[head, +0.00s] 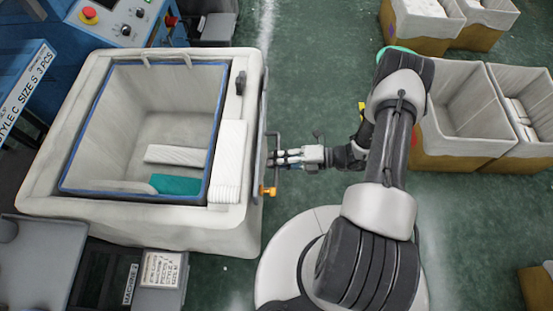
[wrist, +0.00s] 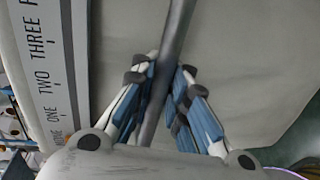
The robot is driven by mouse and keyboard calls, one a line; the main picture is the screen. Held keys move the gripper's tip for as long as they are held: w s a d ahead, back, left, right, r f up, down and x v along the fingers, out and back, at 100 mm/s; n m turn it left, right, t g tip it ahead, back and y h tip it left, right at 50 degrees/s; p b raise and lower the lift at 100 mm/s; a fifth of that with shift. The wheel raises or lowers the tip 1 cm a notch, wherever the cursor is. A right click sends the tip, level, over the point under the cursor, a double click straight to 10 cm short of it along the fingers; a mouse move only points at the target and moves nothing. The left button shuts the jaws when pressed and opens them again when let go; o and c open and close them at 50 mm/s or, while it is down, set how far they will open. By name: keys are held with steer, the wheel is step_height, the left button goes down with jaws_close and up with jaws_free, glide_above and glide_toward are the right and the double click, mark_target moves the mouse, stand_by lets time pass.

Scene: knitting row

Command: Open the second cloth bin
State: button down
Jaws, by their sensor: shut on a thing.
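A large cloth bin (head: 235,225) with a thick pale rim stands at the left. Its blue-edged inside is open to view from above, with white folded cloth (head: 180,155) and teal cloth (head: 175,185) at the bottom. A grey bar handle (head: 277,142) runs along its right side. My gripper (head: 274,159) reaches this side from the right and is shut on the handle. In the wrist view the bar (wrist: 174,35) passes between the fingers (wrist: 158,75), which hide part of it. Which bin counts as second I cannot tell.
An orange knob (head: 268,190) sits just below the handle. A strip printed ONE, TWO, THREE (wrist: 46,85) runs beside the bar. A blue machine with a red button (head: 88,14) stands behind the bin. Other cloth bins (head: 455,139) stand at the right. Green floor lies between.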

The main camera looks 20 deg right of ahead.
steer(key=shift+r, duration=0.1)
steer(key=c, duration=1.6)
jaws_free()
steer(key=v, duration=1.2)
